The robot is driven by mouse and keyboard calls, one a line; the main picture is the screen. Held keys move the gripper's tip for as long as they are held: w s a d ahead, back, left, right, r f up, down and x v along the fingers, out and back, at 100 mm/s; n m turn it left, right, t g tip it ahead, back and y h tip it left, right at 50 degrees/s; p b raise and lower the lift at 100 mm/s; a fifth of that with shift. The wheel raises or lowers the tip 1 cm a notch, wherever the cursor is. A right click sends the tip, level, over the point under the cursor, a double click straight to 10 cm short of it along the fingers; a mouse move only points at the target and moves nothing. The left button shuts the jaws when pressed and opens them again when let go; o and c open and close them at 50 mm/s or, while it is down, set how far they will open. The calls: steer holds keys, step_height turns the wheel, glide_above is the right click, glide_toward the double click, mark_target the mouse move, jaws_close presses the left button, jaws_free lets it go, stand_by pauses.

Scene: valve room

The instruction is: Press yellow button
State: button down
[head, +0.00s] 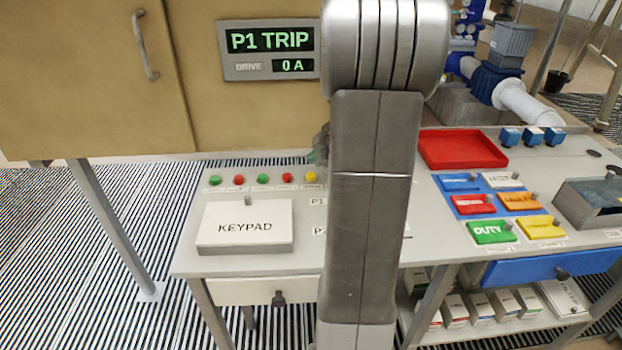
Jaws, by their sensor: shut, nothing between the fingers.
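The yellow button (311,177) is at the right end of a row of small round buttons on the grey bench, close to the left edge of my arm. A small label lies in front of it. Its neighbour is a red button (287,178); then come a green button (263,179), a red button (239,180) and a green button (215,180) further left. My gripper (321,147) shows only as a dark sliver beside my arm, just above the yellow button in the picture. It is shut and empty. My arm hides most of it, so I cannot tell its distance from the button.
A keypad cover (246,226) stands in front of the buttons. A display (268,52) reading "P1 TRIP" and "0 A" is on the cabinet (90,80) behind. To the right are a red tray (462,150), several coloured labelled blocks and a metal bin (590,205).

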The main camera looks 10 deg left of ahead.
mark_target(314, 176)
steer(key=shift+f+b, duration=1.05)
steer(key=shift+f, duration=0.05)
steer(key=shift+f+b, duration=0.9)
steer(key=shift+b, duration=1)
stand_by(1.7)
steer(key=shift+r, duration=0.9)
steer(key=shift+r+p, duration=0.9)
steer(key=shift+r, duration=1.7)
steer(key=shift+f, duration=0.1)
